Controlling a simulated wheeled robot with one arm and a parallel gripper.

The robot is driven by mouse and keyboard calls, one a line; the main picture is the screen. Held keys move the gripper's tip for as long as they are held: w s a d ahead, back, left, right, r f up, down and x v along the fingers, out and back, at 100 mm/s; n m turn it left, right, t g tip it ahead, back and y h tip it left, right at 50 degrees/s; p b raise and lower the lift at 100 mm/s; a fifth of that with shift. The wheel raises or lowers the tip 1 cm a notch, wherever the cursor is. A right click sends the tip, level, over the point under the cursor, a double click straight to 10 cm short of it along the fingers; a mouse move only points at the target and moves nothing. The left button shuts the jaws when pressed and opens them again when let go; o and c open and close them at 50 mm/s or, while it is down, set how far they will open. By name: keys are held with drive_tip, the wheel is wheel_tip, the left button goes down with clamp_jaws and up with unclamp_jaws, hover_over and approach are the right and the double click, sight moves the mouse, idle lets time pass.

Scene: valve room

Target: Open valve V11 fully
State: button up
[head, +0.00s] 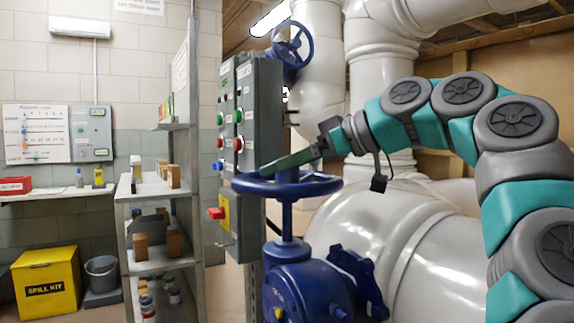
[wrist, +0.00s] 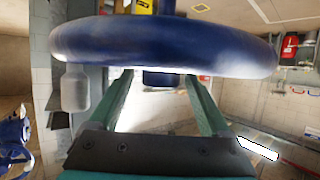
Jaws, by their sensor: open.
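A large blue handwheel (head: 312,188) lies flat on an upright stem above a blue valve body (head: 305,285) in the head view. No V11 tag is readable on it. In the wrist view the blue rim (wrist: 165,45) runs across the top, close to the camera, and hides the fingertips. My gripper (head: 264,172) reaches in from the right, its green fingers sloping down over the wheel's far side. In the wrist view the two fingers of my gripper (wrist: 158,80) stand apart with nothing held between them. I cannot tell whether they touch the rim.
A grey control panel (head: 259,120) with coloured buttons stands right behind the wheel. Big white pipes (head: 385,235) fill the right side. A second, smaller blue handwheel (head: 291,45) is higher up behind. A shelf (head: 160,190), a yellow spill kit bin (head: 45,285) and a bucket (head: 101,272) stand left.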

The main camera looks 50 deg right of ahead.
drive_tip(key=shift+s, duration=0.1)
drive_tip(key=p+v, duration=0.1)
drive_tip(key=v, duration=0.6)
drive_tip(key=shift+s+r+p, duration=0.2)
drive_tip(key=shift+s+p, duration=0.05)
drive_tip(key=shift+p, duration=0.15)
drive_tip(key=shift+d, duration=0.1)
